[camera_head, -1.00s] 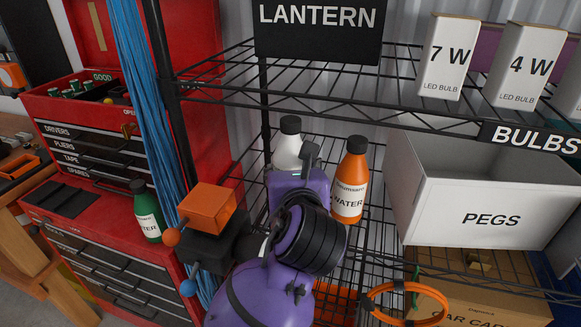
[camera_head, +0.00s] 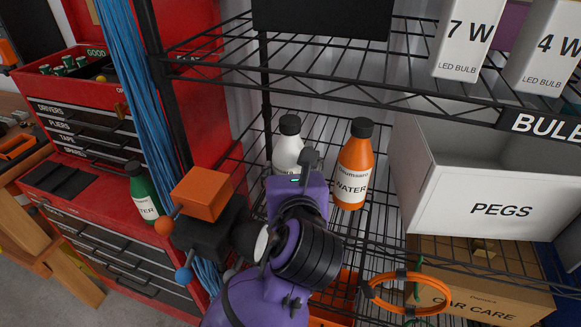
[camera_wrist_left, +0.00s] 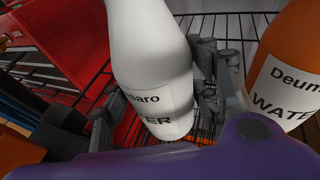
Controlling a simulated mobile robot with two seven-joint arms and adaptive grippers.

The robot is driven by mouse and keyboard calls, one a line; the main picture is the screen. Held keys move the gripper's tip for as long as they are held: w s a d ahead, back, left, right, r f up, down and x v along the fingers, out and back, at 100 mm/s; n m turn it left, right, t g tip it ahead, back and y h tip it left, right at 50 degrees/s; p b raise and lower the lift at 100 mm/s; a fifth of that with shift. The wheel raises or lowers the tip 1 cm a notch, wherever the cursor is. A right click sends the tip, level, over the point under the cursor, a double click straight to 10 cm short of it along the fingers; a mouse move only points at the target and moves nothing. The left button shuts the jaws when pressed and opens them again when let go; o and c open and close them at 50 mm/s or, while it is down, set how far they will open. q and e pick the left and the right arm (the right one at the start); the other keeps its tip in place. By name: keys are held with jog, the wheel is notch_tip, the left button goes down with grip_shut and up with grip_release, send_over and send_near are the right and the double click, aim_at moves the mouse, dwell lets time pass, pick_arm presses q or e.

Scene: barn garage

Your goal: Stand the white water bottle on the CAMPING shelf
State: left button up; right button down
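The white water bottle (camera_head: 288,149) has a black cap and looks upright in the head view. It also fills the middle of the left wrist view (camera_wrist_left: 150,50). My left gripper (camera_head: 303,168) reaches it from the front, with a finger on each side of the bottle, and appears shut on it. The bottle's base is mostly hidden, so I cannot tell whether it touches the wire shelf (camera_head: 343,135). No CAMPING label shows. My right gripper is not in view.
An orange water bottle (camera_head: 354,168) stands close on the right. A white PEGS bin (camera_head: 500,208) is further right. A green bottle (camera_head: 145,198) stands on the red tool cabinet (camera_head: 85,205) at left.

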pick_arm(q)
jog(key=shift+o, duration=0.9)
jog(key=shift+w, duration=0.15)
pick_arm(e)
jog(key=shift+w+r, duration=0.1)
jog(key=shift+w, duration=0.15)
pick_arm(q)
jog(key=shift+r, duration=0.15)
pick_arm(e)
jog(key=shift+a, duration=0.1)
pick_arm(q)
jog(key=a+v, duration=0.1)
jog(key=v, duration=1.1)
jog(key=shift+d, duration=0.5)
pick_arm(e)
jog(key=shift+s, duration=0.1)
